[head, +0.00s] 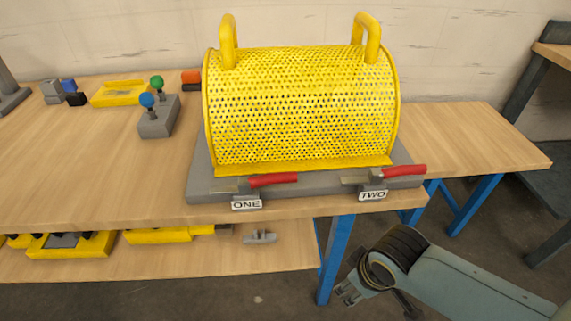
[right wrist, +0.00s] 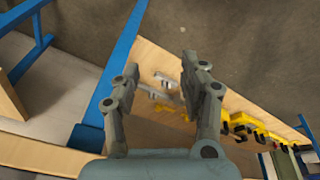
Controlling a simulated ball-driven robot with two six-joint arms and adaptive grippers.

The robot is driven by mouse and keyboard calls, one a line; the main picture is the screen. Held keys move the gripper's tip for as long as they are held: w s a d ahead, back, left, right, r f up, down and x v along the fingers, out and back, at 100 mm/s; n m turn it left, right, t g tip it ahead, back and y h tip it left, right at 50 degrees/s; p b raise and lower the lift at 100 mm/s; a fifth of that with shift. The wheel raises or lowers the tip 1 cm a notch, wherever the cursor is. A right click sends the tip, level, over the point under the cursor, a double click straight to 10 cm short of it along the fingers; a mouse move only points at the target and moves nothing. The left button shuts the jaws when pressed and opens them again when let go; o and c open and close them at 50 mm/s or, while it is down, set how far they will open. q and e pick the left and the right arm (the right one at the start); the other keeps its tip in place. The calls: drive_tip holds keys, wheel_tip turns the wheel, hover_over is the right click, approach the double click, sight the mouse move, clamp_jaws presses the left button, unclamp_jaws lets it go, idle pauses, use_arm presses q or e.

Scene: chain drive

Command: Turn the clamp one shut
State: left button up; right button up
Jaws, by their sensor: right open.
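Clamp one (head: 273,180) is at the front left edge of the grey base plate (head: 200,172), above the label ONE (head: 247,204). Its red handle lies nearly flat and points right; a tan metal bar extends left from it. Clamp two (head: 404,171) is at the front right, its red handle also pointing right. The yellow perforated guard (head: 300,110) sits on the plate behind both clamps and hides what is inside. My right gripper (head: 346,293) is low in front of the bench, below and right of clamp one, apart from it. Its fingers are open and empty in the right wrist view (right wrist: 161,70).
A blue bench leg (head: 334,262) stands just left of my right gripper. The lower shelf (head: 285,262) holds yellow trays and a small grey part (head: 259,237). A grey block with blue and green knobs (head: 158,120) stands left of the guard. Open floor lies in front.

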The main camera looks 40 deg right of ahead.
drive_tip(key=w+a+r+n+t+y+p, duration=0.1)
drive_tip(key=w+r+n, duration=0.15)
drive_tip(key=r, duration=0.85)
drive_tip(key=w+r+n+t+p, duration=0.15)
drive_tip(key=w+r, duration=0.25)
drive_tip(key=r, duration=0.6)
drive_tip(key=n+y, duration=0.3)
drive_tip(key=n, duration=0.5)
approach(287, 174)
drive_tip(key=shift+g, duration=0.35)
drive_tip(key=x, duration=0.9)
drive_tip(key=shift+w, duration=0.3)
clamp_jaws()
